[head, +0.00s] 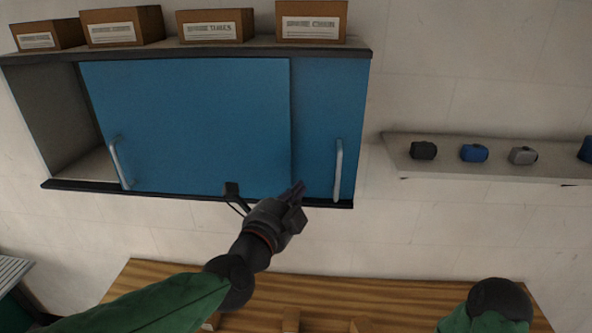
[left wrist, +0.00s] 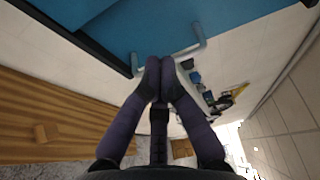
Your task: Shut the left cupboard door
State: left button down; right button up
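The left cupboard door (head: 195,120) is a blue sliding panel with a pale bar handle (head: 119,163) near its left edge. It stands slid to the right, leaving an open gap (head: 62,115) at the cupboard's left end and overlapping the right door (head: 316,110). The right door's handle (head: 338,170) also shows in the left wrist view (left wrist: 190,52). My left gripper (head: 296,190) is in front of the doors' lower edge, left of the right handle. Its fingertips (left wrist: 160,68) are together with nothing visible between them. My right gripper is out of view.
Labelled cardboard boxes (head: 216,25) stand on the cupboard top. A wall shelf (head: 480,167) to the right holds small dark, blue and grey items. A wooden bench (head: 370,295) lies below. The wall between cupboard and bench is clear.

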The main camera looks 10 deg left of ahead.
aim_at(320, 160)
pick_arm(q)
jog(key=x, duration=1)
jog(key=shift+w, duration=0.15)
jog(key=a, duration=0.3)
jog(key=shift+b, duration=0.4)
jog(key=shift+s+a, duration=0.25)
jog(key=shift+a, duration=0.15)
jog(key=shift+a, duration=0.15)
